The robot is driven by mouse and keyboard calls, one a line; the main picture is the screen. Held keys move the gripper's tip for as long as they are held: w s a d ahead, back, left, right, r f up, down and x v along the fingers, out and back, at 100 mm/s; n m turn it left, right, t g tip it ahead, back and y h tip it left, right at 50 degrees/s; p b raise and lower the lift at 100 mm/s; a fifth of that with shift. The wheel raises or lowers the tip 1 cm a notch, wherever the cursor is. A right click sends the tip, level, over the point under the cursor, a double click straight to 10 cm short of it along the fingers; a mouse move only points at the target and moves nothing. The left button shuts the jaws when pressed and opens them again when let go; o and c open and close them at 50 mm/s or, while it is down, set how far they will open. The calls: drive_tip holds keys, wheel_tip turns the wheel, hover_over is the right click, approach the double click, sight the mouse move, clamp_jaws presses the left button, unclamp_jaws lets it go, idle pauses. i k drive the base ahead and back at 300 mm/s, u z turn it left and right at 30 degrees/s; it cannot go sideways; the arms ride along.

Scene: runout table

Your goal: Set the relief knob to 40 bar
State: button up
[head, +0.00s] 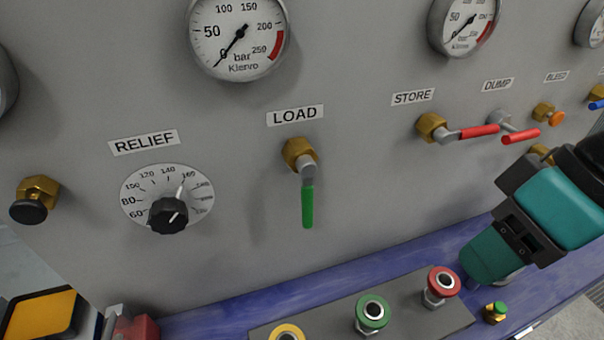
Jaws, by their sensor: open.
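The relief knob (168,215) is a black fluted knob low on its round white dial (198,192), under the RELIEF label (144,142). A white line on the knob points up and right, roughly toward the 160 side. Readable numbers run from 60 at lower left up past 80, 120, 140 and 160; the knob hides the lower part, and I see no 40 mark. My gripper (486,262), teal and black, is at the right, far from the knob and pointing down and left. It is open, with nothing seen in it; its fingertips are not clearly separated in this view.
The green-handled LOAD valve (307,205) hangs right of the dial. Red STORE (478,131) and DUMP (520,135) levers stick out near my arm. A block (400,318) with coloured couplings stands on the blue ledge (345,275). A black-capped fitting (30,209) is at left.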

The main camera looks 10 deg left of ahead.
sight(167, 215)
drive_tip(key=z, duration=1.25)
drive_tip(key=k, duration=1.5)
drive_tip(key=u, duration=2.1)
